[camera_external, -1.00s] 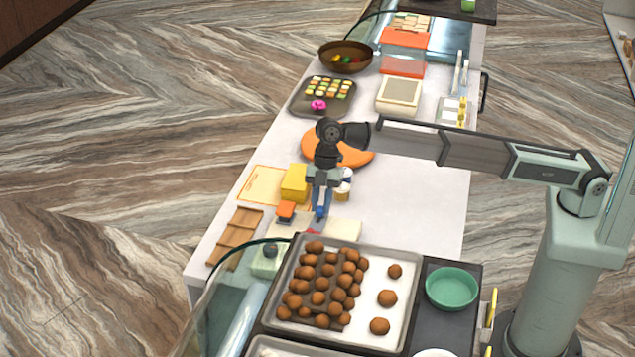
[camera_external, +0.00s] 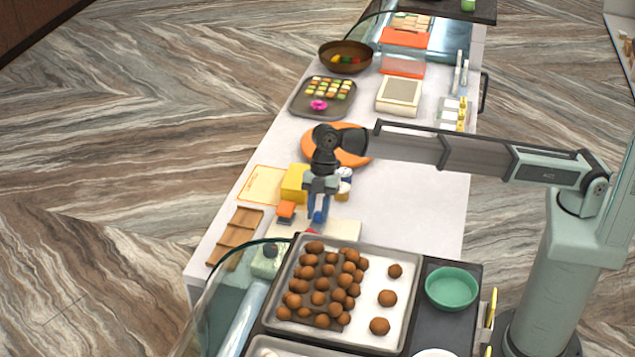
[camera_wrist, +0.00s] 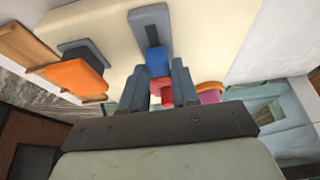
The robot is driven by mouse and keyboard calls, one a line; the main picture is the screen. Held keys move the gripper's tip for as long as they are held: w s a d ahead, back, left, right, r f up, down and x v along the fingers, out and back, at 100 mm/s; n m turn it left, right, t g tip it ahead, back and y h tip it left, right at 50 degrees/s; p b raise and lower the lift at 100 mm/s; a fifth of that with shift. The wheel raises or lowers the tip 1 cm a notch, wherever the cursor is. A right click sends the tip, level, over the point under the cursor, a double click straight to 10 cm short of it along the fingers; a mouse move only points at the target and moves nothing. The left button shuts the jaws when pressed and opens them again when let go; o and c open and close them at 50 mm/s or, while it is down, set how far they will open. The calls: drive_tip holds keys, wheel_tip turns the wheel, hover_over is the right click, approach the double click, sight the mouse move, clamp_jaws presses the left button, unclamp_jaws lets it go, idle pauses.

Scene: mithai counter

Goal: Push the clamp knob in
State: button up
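My gripper (camera_external: 318,212) points down over the cream board (camera_external: 342,229) in the external view. In the wrist view its two grey fingers (camera_wrist: 158,75) stand apart. A blue rounded part (camera_wrist: 158,62) shows between them, with a red part (camera_wrist: 160,91) nearer the palm. A dark grey bracket (camera_wrist: 150,27) on the board lies in line with the blue part. These look like the clamp and its knob, but I cannot tell which part is the knob. Contact with the fingers is not clear. Red also shows just below my gripper in the external view (camera_external: 313,232).
An orange block (camera_external: 286,210) on a grey base and a yellow block (camera_external: 294,184) stand close on the left. A wooden rack (camera_external: 235,237) lies further left. A tray of brown balls (camera_external: 404,262) is in front. The counter to the right is clear.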

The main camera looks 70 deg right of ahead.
drive_tip(key=o, duration=0.4)
drive_tip(key=shift+c, duration=0.2)
drive_tip(key=shift+d, duration=0.1)
drive_tip(key=shift+r, duration=0.1)
drive_tip(key=v, duration=1.3)
drive_tip(key=shift+r, duration=0.3)
